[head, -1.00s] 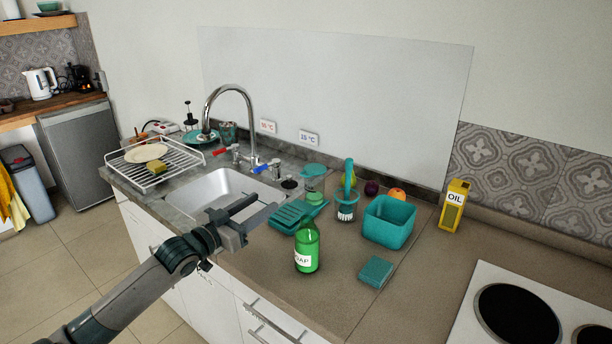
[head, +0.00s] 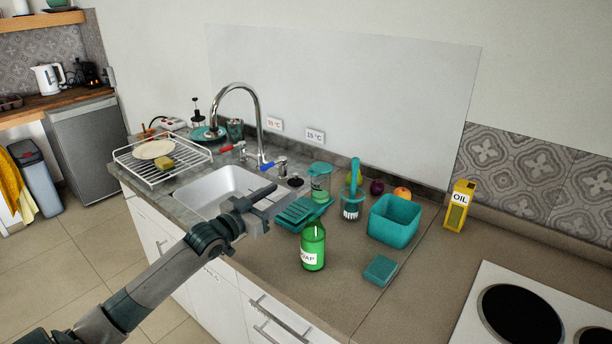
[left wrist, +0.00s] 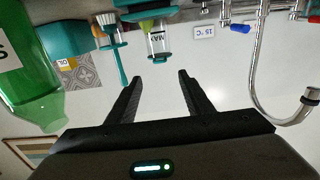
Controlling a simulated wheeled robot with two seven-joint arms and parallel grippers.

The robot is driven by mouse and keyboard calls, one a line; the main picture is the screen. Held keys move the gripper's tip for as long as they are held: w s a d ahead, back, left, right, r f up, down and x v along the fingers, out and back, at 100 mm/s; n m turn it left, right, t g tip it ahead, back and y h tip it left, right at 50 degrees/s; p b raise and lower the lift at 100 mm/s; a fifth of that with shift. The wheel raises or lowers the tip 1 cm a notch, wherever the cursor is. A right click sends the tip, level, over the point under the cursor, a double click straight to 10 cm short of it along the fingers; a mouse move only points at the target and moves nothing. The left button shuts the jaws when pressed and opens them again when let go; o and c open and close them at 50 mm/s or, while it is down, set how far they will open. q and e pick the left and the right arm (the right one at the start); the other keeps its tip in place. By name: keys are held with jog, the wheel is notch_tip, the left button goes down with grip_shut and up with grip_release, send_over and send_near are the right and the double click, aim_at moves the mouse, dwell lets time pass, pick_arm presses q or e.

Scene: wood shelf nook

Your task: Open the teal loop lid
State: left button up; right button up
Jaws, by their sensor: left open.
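A clear container with a teal lid (head: 321,168) stands on the counter behind the green soap bottle. In the left wrist view, which looks upside down, the lid (left wrist: 160,57) lies just beyond my fingertips, with the MAX-marked container (left wrist: 155,38) attached to it. Whether the lid has a loop is too small to tell. My left gripper (head: 277,193) is open and empty, hovering above the front edge of the sink, left of the container; its spread fingers also show in the left wrist view (left wrist: 160,77). My right gripper is not in view.
A brush in a jar (head: 351,205), a teal bin (head: 394,222) and a sponge (head: 380,270) are to the right. The faucet (head: 258,120) rises behind the sink.

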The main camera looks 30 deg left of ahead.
aim_at(309, 174)
pick_arm(q)
jog(key=w, duration=0.3)
jog(key=w+p, duration=0.1)
jog(key=w, duration=0.3)
jog(key=w+p, duration=0.1)
jog(key=w, duration=0.2)
jog(key=shift+w+d, duration=0.15)
jog(key=shift+d, duration=0.25)
jog(key=shift+w, duration=0.9)
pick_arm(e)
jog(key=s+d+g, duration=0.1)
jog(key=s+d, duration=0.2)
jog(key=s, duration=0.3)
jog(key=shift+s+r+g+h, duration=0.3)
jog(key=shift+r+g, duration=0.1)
pick_arm(q)
grip_shut()
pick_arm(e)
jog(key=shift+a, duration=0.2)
